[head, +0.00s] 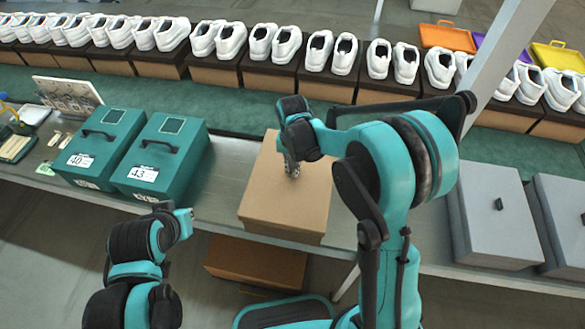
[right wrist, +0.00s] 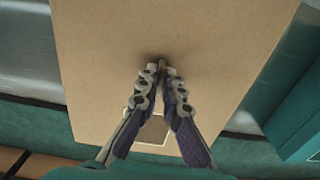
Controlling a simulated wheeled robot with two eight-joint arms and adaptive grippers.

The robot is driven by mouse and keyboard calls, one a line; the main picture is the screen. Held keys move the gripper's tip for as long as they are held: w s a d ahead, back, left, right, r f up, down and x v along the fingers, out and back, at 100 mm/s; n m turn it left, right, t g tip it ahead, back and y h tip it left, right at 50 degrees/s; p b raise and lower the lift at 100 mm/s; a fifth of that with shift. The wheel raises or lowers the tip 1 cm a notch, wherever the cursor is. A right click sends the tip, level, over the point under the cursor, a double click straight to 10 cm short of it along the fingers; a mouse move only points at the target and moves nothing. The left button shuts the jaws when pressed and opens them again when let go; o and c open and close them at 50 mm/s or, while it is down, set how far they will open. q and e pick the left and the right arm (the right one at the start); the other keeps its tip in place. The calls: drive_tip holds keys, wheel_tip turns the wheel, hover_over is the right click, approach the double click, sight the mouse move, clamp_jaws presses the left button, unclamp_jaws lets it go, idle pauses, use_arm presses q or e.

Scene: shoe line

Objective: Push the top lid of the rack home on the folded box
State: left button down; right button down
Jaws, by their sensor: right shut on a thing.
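A closed brown cardboard box (head: 268,205) stands on the grey table in the middle of the head view. Its flat top lid also fills much of the right wrist view (right wrist: 225,60). My right gripper (head: 292,172) is over the lid, pointing down, with its fingertips at the surface. In the right wrist view its two fingers (right wrist: 162,68) come together at the lid, with a dark shadow at the tips. Whatever is between the tips is too small to make out. My left gripper (head: 184,214) is in front of the table, away from the box; its fingers are unclear.
Two teal boxes (head: 160,160) stand left of the cardboard box, and grey boxes (head: 495,215) stand at the right. Another brown box (head: 255,262) is below the table. White shoes on boxes line the back. Bare table (head: 225,165) shows just left of the cardboard box.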

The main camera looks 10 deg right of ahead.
drive_tip(key=c, duration=1.6)
unclamp_jaws()
drive_tip(key=shift+r, duration=0.1)
wheel_tip(320, 180, up, 12)
drive_tip(key=shift+f, duration=0.1)
drive_tip(key=s+d+n+t, duration=0.1)
drive_tip(key=s+d+t, duration=0.1)
drive_tip(key=s, duration=0.3)
drive_tip(key=s+d+n+t+b, duration=0.1)
drive_tip(key=s+d+n+t, duration=0.1)
drive_tip(key=s, duration=0.4)
drive_tip(key=s+d+n+t, duration=0.1)
drive_tip(key=s+d+t, duration=0.2)
drive_tip(key=s, duration=0.3)
drive_tip(key=shift+s+d+n, duration=0.1)
drive_tip(key=shift+d+n, duration=0.05)
drive_tip(key=shift+n, duration=0.15)
